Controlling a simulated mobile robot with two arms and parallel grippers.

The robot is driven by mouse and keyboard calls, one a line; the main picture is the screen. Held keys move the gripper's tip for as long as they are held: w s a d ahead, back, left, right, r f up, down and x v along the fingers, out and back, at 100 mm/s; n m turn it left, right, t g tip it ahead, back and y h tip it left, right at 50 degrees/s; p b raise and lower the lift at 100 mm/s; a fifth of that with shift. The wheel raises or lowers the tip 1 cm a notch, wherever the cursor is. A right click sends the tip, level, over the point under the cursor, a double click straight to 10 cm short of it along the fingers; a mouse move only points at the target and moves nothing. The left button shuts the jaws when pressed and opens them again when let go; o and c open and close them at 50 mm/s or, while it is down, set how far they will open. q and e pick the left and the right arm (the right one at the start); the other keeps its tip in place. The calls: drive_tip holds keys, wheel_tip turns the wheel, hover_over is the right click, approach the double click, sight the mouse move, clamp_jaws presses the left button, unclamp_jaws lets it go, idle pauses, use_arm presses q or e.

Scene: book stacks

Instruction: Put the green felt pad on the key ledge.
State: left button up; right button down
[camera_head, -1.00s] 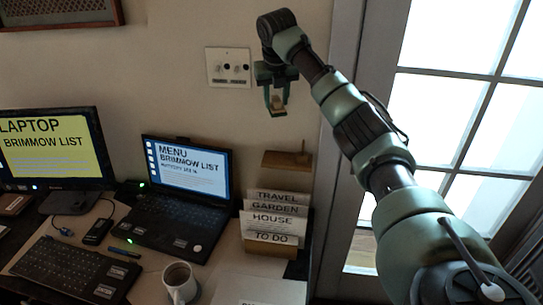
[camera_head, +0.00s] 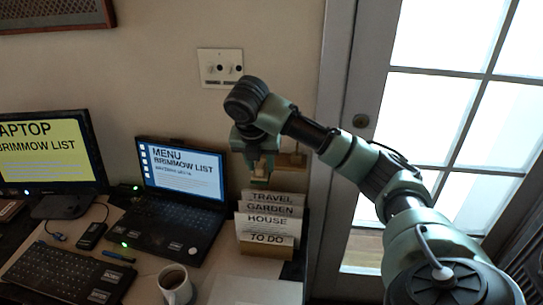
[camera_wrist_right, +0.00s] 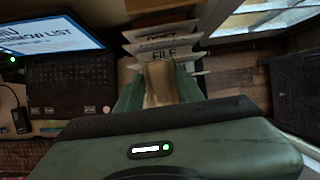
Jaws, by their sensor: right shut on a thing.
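My right gripper (camera_head: 260,182) points down in front of the wall, shut on a small olive-tan piece that looks like the green felt pad (camera_wrist_right: 160,84). Its colour is dull in this light, and the fingers cover its sides. The key ledge (camera_head: 293,160) is a small brown wooden shelf on the wall; my gripper hides its left part in the head view. A brown strip at the top edge of the wrist view (camera_wrist_right: 150,4) looks like the same ledge. In the head view the held piece shows lower than the ledge, just left of it. My left gripper is not in view.
A card holder (camera_head: 265,247) with several labelled cards stands below my right gripper. An open laptop (camera_head: 180,180) and a mug (camera_head: 175,284) are to its left. A wall plate (camera_head: 220,68) is above. A glazed door (camera_head: 420,120) lies right, behind my arm.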

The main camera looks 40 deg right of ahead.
drive_tip(key=w+d+p, duration=0.2)
drive_tip(key=w+d, duration=0.2)
drive_tip(key=d, duration=0.1)
drive_tip(key=w+d+f+p, duration=0.1)
drive_tip(key=w+d+p, duration=0.1)
drive_tip(key=w+d, duration=0.2)
drive_tip(key=w+d+f+p, duration=0.1)
drive_tip(key=w+d+p, duration=0.1)
drive_tip(key=w+d, duration=0.2)
drive_tip(key=shift+d+f+p, duration=0.2)
drive_tip(key=shift+d+p, duration=0.1)
drive_tip(key=shift+d, duration=0.55)
wheel_tip(320, 180, down, 4)
drive_tip(key=shift+s+r+p, duration=0.1)
drive_tip(key=shift+s+p, duration=0.05)
drive_tip(key=shift+p, duration=0.7)
drive_tip(key=shift+d+f, duration=0.15)
drive_tip(key=shift+f, duration=0.05)
drive_tip(key=shift+w+f, duration=0.2)
